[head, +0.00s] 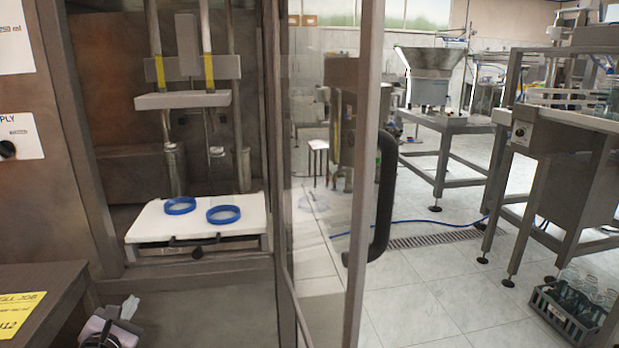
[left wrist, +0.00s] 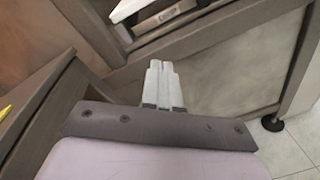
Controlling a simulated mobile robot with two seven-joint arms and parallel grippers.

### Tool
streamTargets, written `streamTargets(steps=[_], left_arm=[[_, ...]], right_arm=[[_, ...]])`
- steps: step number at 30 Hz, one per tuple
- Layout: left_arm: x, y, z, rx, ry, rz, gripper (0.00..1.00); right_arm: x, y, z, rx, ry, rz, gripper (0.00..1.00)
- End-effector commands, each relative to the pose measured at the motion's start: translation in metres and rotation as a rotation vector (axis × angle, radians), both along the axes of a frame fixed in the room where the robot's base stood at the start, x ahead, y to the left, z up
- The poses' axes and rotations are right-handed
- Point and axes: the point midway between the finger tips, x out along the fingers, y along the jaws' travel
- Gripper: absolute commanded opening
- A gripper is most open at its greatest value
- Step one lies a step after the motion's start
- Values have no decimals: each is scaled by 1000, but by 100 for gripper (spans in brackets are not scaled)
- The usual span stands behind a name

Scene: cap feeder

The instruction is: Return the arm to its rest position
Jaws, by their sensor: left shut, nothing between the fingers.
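My left gripper (head: 126,312) shows at the bottom left of the head view, low in front of the machine and beside the dark bench. In the left wrist view its two pale fingers (left wrist: 162,84) are together with nothing between them. It is apart from everything around it. My right gripper is in neither view.
Two blue rings (head: 180,206) lie on a white plate (head: 150,228) inside the machine. A glass door (head: 362,180) with a black handle stands open at its right. A dark bench (head: 60,278) is at lower left. A crate of jars (head: 560,318) stands on the floor at right.

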Motion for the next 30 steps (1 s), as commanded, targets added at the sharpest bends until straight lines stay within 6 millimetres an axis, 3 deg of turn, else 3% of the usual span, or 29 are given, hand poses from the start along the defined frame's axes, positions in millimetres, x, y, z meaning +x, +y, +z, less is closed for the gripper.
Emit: streamTargets(steps=[1,9,18,25,27,30], left_arm=[[-16,-10,-17,176,70,-46,0],[-98,-82,-84,1123,321,-403,0],[-213,-171,-133,1982,304,-871,0],[-290,-222,-138,2416,126,-1126,0],[-283,-218,-116,2408,141,-1106,0],[-284,-216,-99,2408,146,-1107,0]], right_arm=[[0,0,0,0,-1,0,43],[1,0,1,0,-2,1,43],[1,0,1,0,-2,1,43],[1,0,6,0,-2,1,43],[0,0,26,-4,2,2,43],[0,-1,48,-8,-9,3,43]])
